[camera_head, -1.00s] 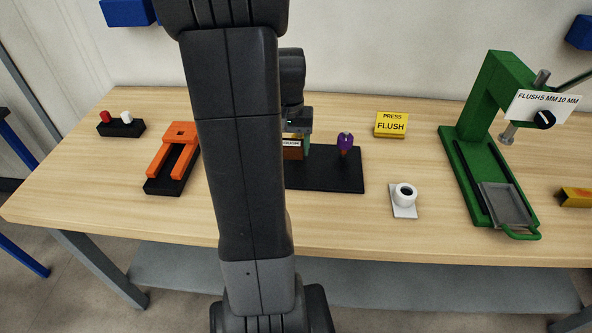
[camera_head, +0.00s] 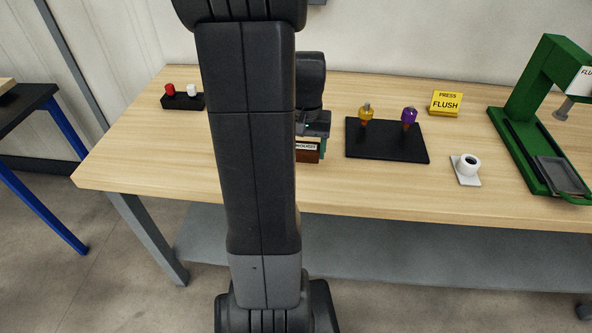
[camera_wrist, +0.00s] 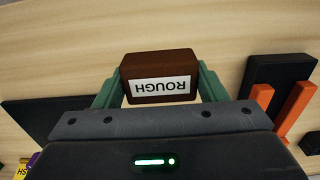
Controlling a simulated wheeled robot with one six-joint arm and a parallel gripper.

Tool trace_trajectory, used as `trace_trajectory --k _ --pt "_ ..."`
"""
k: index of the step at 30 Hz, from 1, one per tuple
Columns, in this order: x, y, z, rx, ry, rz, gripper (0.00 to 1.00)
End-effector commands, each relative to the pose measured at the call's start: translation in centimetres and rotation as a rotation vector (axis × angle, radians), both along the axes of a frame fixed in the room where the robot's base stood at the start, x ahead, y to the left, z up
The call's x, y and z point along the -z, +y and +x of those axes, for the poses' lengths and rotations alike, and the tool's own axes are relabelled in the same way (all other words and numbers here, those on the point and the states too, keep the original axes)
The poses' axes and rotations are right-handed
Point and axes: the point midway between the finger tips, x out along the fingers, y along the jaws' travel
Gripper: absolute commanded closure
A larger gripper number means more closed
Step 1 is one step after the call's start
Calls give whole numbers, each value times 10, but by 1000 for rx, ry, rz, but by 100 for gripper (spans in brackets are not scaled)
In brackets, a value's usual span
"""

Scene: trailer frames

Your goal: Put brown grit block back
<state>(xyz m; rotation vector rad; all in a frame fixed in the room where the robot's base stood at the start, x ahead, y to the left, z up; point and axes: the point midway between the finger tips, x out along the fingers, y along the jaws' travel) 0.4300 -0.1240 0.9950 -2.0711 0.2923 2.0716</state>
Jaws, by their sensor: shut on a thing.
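The brown grit block (camera_head: 307,155), with a white label, is in my gripper (camera_head: 313,148) over the wooden table, left of the black mat (camera_head: 390,150). In the wrist view the block (camera_wrist: 158,62) sits between the green fingers of my gripper (camera_wrist: 158,85). Its label reads ROUGH, upside down there. The gripper is shut on it. Whether the block touches the table I cannot tell. The orange two-pronged piece (camera_wrist: 297,103) and a black block (camera_wrist: 275,72) show at the right of the wrist view; my arm hides them in the head view.
A yellow-topped piece (camera_head: 366,113) and a purple-topped piece (camera_head: 409,116) stand on the mat. A black holder with red and white knobs (camera_head: 183,100) is at the left.

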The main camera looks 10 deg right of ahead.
Motion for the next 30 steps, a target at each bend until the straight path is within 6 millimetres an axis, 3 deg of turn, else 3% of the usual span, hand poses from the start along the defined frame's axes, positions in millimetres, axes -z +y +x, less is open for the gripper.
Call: trace_trajectory --k 13,27,28,30 --pt "55 0 -1 0 3 1 56" --pt "66 0 0 0 -1 0 56" --pt "64 0 0 0 -1 0 29" --pt "64 0 0 0 0 0 15"
